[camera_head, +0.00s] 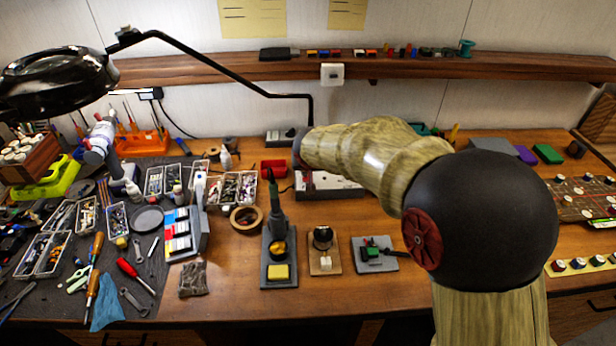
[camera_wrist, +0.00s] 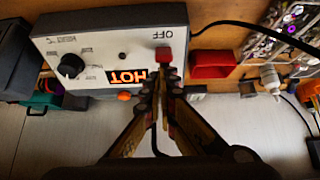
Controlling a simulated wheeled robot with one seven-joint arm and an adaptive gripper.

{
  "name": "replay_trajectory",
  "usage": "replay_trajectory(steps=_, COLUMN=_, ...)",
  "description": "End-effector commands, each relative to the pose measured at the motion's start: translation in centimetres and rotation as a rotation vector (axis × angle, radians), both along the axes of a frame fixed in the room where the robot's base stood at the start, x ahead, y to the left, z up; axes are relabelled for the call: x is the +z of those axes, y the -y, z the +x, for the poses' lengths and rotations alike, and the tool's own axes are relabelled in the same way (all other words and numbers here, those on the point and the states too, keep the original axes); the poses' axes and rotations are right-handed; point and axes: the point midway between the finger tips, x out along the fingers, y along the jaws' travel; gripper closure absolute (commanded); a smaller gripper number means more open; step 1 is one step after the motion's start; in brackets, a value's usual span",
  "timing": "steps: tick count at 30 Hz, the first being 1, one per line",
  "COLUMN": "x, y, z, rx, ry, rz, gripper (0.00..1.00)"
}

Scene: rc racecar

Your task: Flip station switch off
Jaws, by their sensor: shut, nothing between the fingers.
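The soldering station (camera_wrist: 100,38) is a white box with a dark knob (camera_wrist: 71,65), a lit orange HOT display (camera_wrist: 127,76) and a red switch (camera_wrist: 163,54) beside the OFF label. The wrist view shows it upside down. In the head view the station (camera_head: 325,186) stands at the back of the bench, partly hidden by my arm. My gripper (camera_wrist: 166,74) is shut and empty, with its fingertips right at the red switch. I cannot tell whether they touch it. My gripper is hidden behind my arm in the head view.
A red open bin (camera_head: 273,168) stands left of the station, and a soldering iron stand (camera_head: 279,250) is in front. A shelf (camera_head: 200,68) runs above the bench. A magnifier lamp (camera_head: 60,75) hangs at the left. Bare wood lies along the front middle.

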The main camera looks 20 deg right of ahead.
Motion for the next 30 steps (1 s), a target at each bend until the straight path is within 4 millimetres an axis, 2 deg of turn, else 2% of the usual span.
replay_trajectory(steps=30, x=0.8, y=-0.3, z=-1.6, rx=0.0, ry=0.001, rz=0.0, gripper=1.0)
